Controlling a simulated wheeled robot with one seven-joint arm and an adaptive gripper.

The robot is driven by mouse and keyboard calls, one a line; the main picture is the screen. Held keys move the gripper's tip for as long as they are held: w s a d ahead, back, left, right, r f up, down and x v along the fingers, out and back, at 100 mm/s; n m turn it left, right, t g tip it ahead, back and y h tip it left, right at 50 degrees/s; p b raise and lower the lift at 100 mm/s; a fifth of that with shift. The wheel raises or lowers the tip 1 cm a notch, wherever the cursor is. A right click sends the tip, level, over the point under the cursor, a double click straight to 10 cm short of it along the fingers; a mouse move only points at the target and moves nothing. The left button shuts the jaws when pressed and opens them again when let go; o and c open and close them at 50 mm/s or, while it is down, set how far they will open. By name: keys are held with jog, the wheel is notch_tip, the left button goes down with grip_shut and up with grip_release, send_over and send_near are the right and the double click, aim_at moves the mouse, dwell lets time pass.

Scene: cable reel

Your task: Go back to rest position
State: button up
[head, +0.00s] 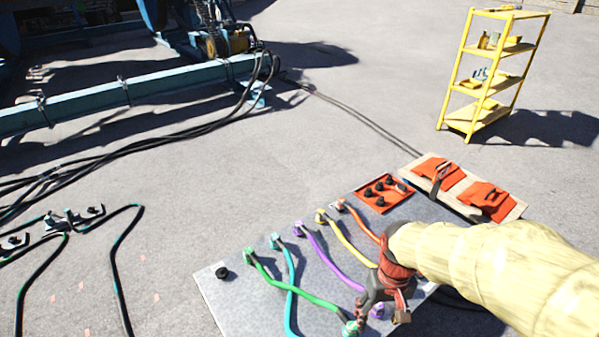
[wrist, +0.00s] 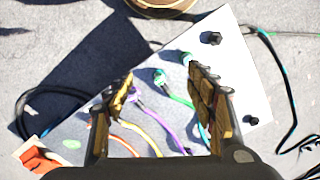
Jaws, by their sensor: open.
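My gripper (head: 378,300) is over the near edge of a grey metal panel (head: 222,300) in the head view. The wrist view shows my gripper (wrist: 160,88) open, its two fingers wide apart with nothing held between them. Green (head: 295,290), teal (head: 290,300), purple (head: 330,262), yellow (head: 350,248) and orange (head: 360,222) cables run across the panel. In the wrist view, the purple connector end (wrist: 136,93) and a green connector (wrist: 160,76) show between the fingers, below them. My arm hides the panel's right part in the head view.
A yellow shelf (head: 463,85) stands at the back right. Black cables (head: 120,270) lie on the left. Open ground (head: 330,140) lies between.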

jog(key=s+r+t, duration=0.3)
jog(key=r, duration=0.6)
jog(key=s+r+t, duration=0.3)
jog(key=s+r, duration=0.1)
jog(key=r, duration=0.5)
jog(key=shift+s+r+m, duration=0.25)
jog(key=shift+r+m, duration=0.05)
